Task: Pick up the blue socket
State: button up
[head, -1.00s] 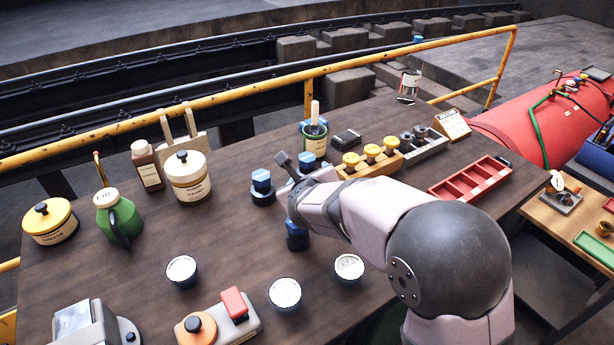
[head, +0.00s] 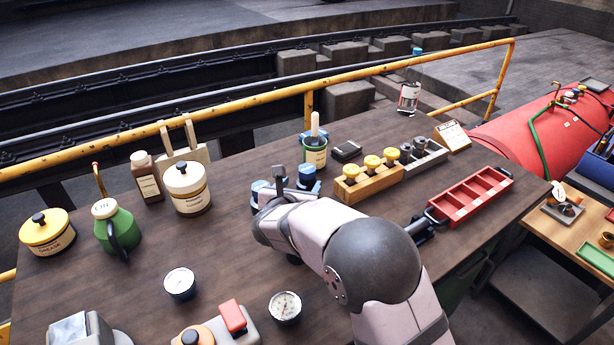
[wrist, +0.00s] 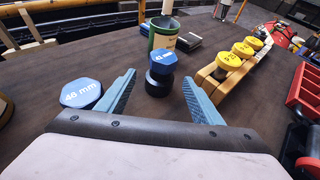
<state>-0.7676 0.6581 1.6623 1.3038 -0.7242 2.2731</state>
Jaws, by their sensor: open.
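In the wrist view my gripper (wrist: 158,76) is open and empty, with its two blue-grey fingers spread low over the table. A blue-topped socket with a dark lower part (wrist: 160,66) stands upright beyond and between the fingertips, apart from them. A second blue socket (wrist: 82,93), marked 46 mm, is left of the left finger. In the head view one blue socket (head: 307,178) shows behind my arm, and another (head: 258,188) is partly covered by it.
A green tin (head: 315,152) with a brush stands just behind the sockets. A wooden rack of yellow-topped pieces (head: 368,183) is to the right, then a red tray (head: 470,196). Gauges (head: 180,283) lie in front.

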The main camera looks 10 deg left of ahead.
aim_at(305, 179)
jog(key=shift+x, duration=1.15)
jog(key=shift+w+p, duration=0.1)
jog(key=shift+p, duration=0.25)
jog(key=shift+p+x, duration=1.25)
jog(key=shift+x, duration=1.25)
jog(key=shift+d, duration=0.1)
jog(key=c, duration=1.3)
jog(key=shift+r, duration=0.2)
jog(key=shift+c, duration=0.4)
